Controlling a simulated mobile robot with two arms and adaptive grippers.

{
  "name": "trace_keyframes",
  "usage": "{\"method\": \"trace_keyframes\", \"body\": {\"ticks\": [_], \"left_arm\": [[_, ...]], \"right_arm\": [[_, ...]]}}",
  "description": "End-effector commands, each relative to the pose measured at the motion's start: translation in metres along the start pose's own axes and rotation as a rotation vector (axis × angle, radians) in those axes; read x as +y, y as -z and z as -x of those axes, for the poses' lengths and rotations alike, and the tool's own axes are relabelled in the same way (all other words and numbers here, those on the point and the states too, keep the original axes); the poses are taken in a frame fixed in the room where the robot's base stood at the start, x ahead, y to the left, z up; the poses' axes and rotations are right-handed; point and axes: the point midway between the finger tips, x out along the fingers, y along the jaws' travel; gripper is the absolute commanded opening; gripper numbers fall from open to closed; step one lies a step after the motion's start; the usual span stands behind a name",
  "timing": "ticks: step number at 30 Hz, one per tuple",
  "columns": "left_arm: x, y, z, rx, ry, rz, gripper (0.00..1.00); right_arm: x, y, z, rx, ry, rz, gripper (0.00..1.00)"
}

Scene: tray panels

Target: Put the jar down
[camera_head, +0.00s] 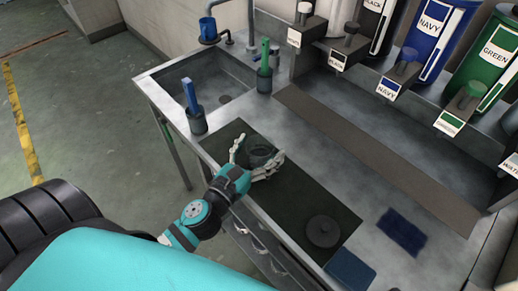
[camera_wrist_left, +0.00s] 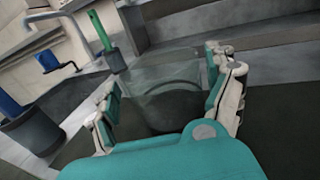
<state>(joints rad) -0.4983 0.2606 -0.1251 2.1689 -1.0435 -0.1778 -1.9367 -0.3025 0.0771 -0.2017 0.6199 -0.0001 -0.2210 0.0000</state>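A dark, see-through jar (camera_head: 262,153) is upright at the dark mat (camera_head: 297,207) on the steel counter. It also shows in the left wrist view (camera_wrist_left: 168,100), between the two fingers. My left gripper (camera_head: 259,152) is around the jar with its fingers spread, one on each side. In the head view a narrow gap shows between the left finger and the jar. The jar's base is partly hidden by the hand. In the left wrist view the gripper (camera_wrist_left: 168,88) has its fingers wide apart. My right gripper is not in view.
A round dark lid (camera_head: 323,231) lies on the mat's near right. A blue pad (camera_head: 402,231) and blue tray (camera_head: 350,269) lie right. Holders with a blue handle (camera_head: 190,96) and green handle (camera_head: 265,58) stand by the sink (camera_head: 212,75). Labelled dispensers (camera_head: 437,40) line the back.

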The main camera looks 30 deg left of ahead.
Motion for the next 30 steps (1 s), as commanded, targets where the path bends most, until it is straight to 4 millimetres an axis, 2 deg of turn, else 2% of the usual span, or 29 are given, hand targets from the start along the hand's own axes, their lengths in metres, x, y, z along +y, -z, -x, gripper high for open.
{"method": "trace_keyframes", "body": {"ticks": [11, 14, 24, 30], "left_arm": [[0.0, -0.004, 0.002, 0.0, 0.0, 0.0, 0.9], [0.0, 0.001, 0.017, 0.003, 0.0, 0.001, 0.9], [0.0, 0.003, 0.087, 0.002, -0.004, 0.003, 0.9], [0.001, -0.001, 0.111, -0.001, -0.004, 0.004, 0.9]], "right_arm": [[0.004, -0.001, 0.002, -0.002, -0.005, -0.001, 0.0], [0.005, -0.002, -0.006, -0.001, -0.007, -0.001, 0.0], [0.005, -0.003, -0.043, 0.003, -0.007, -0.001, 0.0], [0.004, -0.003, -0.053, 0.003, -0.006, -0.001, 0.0]]}}
